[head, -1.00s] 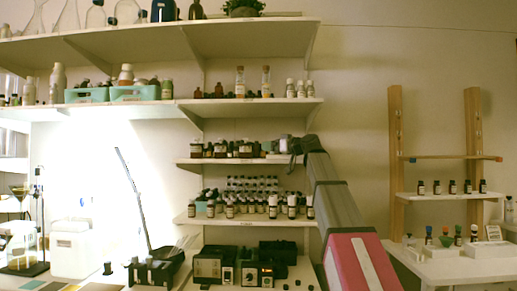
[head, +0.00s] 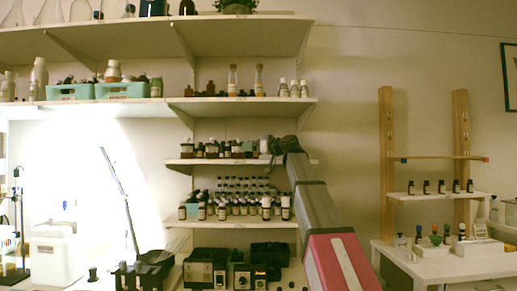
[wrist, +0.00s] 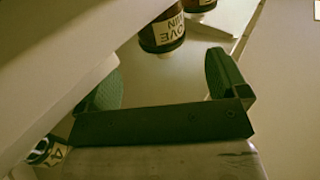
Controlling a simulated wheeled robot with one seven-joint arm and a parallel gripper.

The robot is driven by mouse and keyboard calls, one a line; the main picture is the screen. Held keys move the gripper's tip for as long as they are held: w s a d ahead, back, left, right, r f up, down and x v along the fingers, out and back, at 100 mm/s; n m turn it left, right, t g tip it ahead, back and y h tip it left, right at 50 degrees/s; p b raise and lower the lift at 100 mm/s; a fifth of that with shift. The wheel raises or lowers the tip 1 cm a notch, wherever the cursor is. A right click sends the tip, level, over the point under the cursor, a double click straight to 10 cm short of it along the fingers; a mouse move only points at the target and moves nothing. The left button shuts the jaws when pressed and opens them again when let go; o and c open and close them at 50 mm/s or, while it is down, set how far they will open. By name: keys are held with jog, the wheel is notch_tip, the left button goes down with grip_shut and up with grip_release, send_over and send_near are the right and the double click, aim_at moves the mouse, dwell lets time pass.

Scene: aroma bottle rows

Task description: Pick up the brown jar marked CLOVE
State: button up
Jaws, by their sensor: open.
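A brown jar (wrist: 163,32) with a pale label shows at the top of the wrist view; its upside-down lettering includes "OVE", and part of it is cut off. It stands beyond my gripper (wrist: 163,65), between the lines of the two green-padded fingers. The fingers are open and empty, apart from the jar. In the head view my gripper (head: 280,149) is at the right end of the middle shelf's row of dark jars (head: 222,150). Labels there are too small to read, so I cannot tell which is CLOVE.
Another labelled jar (wrist: 200,5) stands close behind the brown one. A pale board slants across the left of the wrist view. The lower shelf (head: 235,223) holds many small bottles. A wooden-post rack (head: 437,196) stands at right.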

aim_at(240, 147)
jog(key=x, duration=0.8)
jog(key=shift+w+a, duration=0.1)
jog(key=c, duration=1)
